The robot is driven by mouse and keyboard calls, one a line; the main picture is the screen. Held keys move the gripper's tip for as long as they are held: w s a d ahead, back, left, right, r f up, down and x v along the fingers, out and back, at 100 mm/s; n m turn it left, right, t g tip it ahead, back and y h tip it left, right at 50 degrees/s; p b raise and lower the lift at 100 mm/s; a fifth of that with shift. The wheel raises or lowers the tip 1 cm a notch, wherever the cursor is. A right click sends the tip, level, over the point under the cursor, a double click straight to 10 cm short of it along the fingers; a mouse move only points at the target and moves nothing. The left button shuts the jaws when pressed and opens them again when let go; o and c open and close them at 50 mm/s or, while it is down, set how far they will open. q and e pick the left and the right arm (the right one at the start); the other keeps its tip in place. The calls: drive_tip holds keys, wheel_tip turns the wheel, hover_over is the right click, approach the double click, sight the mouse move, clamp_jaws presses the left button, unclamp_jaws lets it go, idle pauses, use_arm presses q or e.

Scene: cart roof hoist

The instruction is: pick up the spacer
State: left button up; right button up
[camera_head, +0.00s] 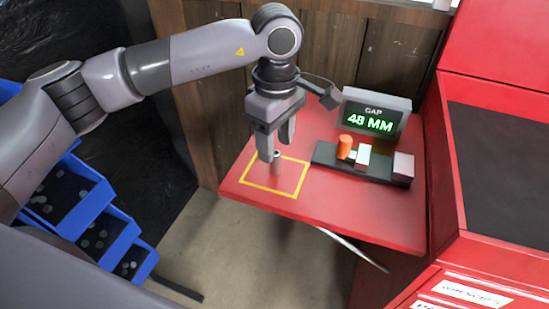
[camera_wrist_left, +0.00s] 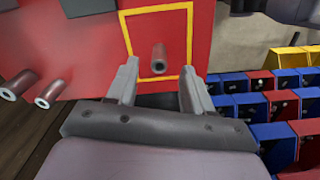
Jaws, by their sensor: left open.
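The spacer (camera_head: 277,163) is a small grey metal tube with a hole in its top. It stands, apparently upright, inside a yellow outlined square on a red table. It also shows in the left wrist view (camera_wrist_left: 158,60), inside the same outline. My left gripper (camera_head: 278,151) is open and points down, its fingertips close above the spacer and around its top in the head view. In the left wrist view the spacer appears just beyond the gap between the two fingers (camera_wrist_left: 158,75). I cannot tell whether either finger touches it. My right gripper is not in view.
A display (camera_head: 374,119) reads "GAP 48 MM" behind a dark rail (camera_head: 380,172) carrying an orange cylinder (camera_head: 344,146) and pale blocks. Blue bins (camera_head: 66,198) stand left; a red cabinet (camera_head: 440,190) right.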

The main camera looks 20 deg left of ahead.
sight(275, 152)
use_arm(q)
drive_tip(key=shift+f, duration=2)
clamp_jaws()
drive_tip(key=shift+w+r, duration=0.1)
drive_tip(key=shift+r, duration=0.1)
